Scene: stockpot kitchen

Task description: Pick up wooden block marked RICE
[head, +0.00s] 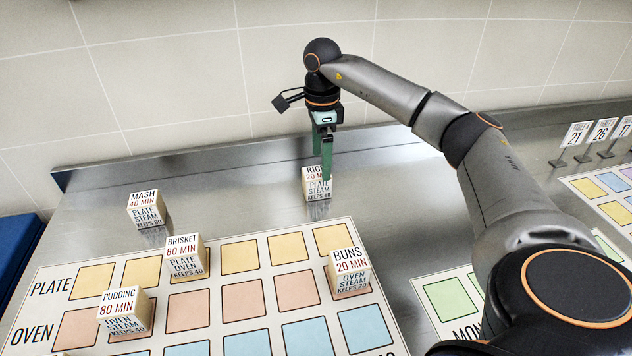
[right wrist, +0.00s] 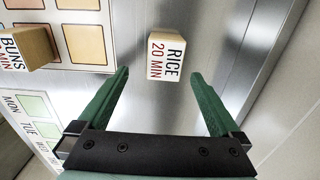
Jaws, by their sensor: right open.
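The wooden block marked RICE (head: 319,189) stands on the steel counter just behind the printed board. Its upper part is partly covered by my right gripper in the head view. In the right wrist view the RICE block (right wrist: 166,57) lies ahead of the fingertips, roughly centred between them. My right gripper (head: 325,165) points down over the block, with its green fingers open. In the right wrist view the fingers (right wrist: 158,75) are spread wide with nothing between them. Whether the fingertips reach below the block's top cannot be told. My left gripper is not in view.
Blocks marked MASH (head: 148,209), BRISKET (head: 186,258), PUDDING (head: 124,312) and BUNS (head: 348,271) stand left and front of RICE. The PLATE and OVEN board (head: 60,265) lies in front. Number cards (head: 602,130) stand at right. A tiled wall (head: 200,80) closes the back.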

